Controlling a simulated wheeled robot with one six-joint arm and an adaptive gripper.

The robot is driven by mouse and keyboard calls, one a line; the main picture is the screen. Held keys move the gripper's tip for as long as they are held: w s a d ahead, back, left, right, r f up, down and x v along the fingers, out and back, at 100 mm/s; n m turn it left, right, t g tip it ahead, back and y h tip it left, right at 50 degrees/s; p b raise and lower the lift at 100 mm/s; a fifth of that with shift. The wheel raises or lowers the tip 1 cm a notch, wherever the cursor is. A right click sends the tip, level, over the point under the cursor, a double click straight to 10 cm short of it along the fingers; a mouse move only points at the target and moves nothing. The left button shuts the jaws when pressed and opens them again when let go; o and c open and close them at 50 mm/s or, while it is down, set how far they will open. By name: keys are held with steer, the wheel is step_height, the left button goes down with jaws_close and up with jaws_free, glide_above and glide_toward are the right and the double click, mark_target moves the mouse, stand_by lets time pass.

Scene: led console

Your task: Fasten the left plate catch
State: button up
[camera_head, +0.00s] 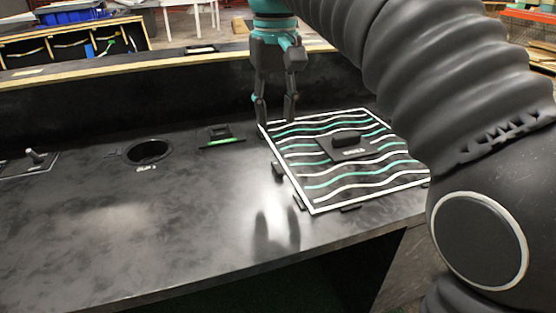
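A dark square plate (318,180) with a white border and wavy white and teal lines lies on the right part of the console top. A raised dark block (346,137) sits on it. A small dark catch-like piece (278,171) stands at the plate's left edge; I cannot tell whether it is fastened. My gripper (276,121) points down near the plate's far left corner, behind that piece. Its two fingers are apart with nothing visible between them. I cannot tell whether the fingertips touch anything.
More small dark pieces sit along the near edge, one at the near corner (299,202) and another (350,208). Left of the plate are a green-lit slot (222,142), a round hole (148,151) and a small lever (36,156). The console's front left is clear. My arm covers the right side.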

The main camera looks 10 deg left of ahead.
mark_target(276, 165)
step_height(276, 165, down, 10)
steer(key=shift+d+f+b, duration=0.1)
steer(key=shift+f+b, duration=0.05)
steer(key=shift+b, duration=0.9)
jaws_close()
